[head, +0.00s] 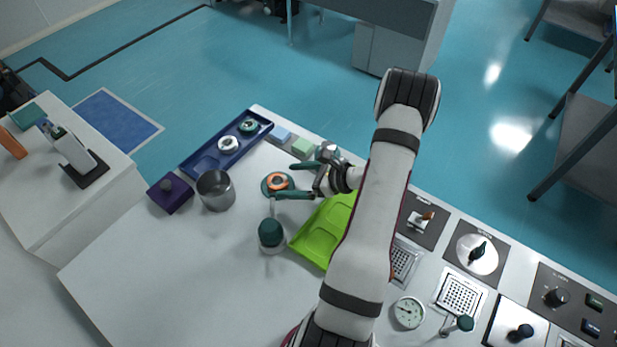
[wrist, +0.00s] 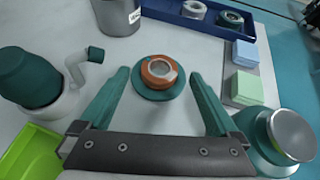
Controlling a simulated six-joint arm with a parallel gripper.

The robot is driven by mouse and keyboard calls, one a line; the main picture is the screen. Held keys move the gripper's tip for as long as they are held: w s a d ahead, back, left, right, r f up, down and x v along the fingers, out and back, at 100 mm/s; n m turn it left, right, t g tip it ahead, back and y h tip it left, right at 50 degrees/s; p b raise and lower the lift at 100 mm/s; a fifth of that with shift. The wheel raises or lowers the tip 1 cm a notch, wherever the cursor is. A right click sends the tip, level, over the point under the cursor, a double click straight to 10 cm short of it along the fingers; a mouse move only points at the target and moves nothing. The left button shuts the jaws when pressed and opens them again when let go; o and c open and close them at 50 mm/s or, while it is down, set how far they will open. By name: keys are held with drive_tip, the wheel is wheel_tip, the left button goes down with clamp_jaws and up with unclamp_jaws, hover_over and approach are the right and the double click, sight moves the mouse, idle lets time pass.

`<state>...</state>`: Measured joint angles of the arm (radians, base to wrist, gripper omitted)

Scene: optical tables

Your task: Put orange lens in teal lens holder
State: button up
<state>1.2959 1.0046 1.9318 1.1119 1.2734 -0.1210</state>
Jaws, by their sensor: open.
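The orange lens (head: 277,181) is a small ring with a clear centre. It also shows in the wrist view (wrist: 159,71). It sits on the round teal lens holder (wrist: 157,95), whose rim shows around it; how deep it is seated I cannot tell. The holder stands on the white table and also shows in the head view (head: 267,188). My gripper (head: 284,180) is open, its two teal fingers spread on either side of the lens and holder. In the wrist view my gripper (wrist: 160,76) has a clear gap on both sides of the lens.
A blue tray (head: 202,160) holds a white ring and a teal ring. A metal cup (head: 215,191) and purple block (head: 170,193) stand left. A teal-topped device (head: 271,236) is in front, beside a lime tray (head: 318,238). Blue and green blocks (head: 303,147) lie behind.

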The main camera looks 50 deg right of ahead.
drive_tip(key=v, duration=0.8)
drive_tip(key=shift+s+d+r, duration=0.1)
drive_tip(key=shift+s, duration=0.15)
drive_tip(key=w+a+r+n+g+y, duration=0.1)
drive_tip(key=w+a+r+n, duration=0.1)
drive_tip(key=a, duration=0.1)
drive_tip(key=w+a+r+n+g+y, duration=0.1)
drive_tip(key=w+a+r+n, duration=0.1)
drive_tip(key=a+r, duration=0.1)
drive_tip(key=w+a+r+n+g+y, duration=0.1)
drive_tip(key=w+a+r+n, duration=0.1)
drive_tip(key=a, duration=0.3)
drive_tip(key=shift+a+r+n+g+y, duration=0.2)
drive_tip(key=shift+a+n+g+y, duration=0.15)
drive_tip(key=shift+n, duration=0.25)
drive_tip(key=s+a+r+n+g, duration=0.25)
drive_tip(key=a+n, duration=0.25)
drive_tip(key=a, duration=0.3)
drive_tip(key=s+a+r+n+g, duration=0.1)
drive_tip(key=a+r+n+g, duration=0.35)
drive_tip(key=a, duration=0.35)
drive_tip(key=s+a+r+n+g+h, duration=0.1)
drive_tip(key=s+a+n+h, duration=0.4)
drive_tip(key=s+n, duration=0.5)
drive_tip(key=shift+s+a+r+n, duration=0.15)
drive_tip(key=shift+s+a+n, duration=0.2)
drive_tip(key=shift+s+a, duration=0.35)
drive_tip(key=shift+w+a, duration=0.15)
drive_tip(key=shift+w, duration=0.05)
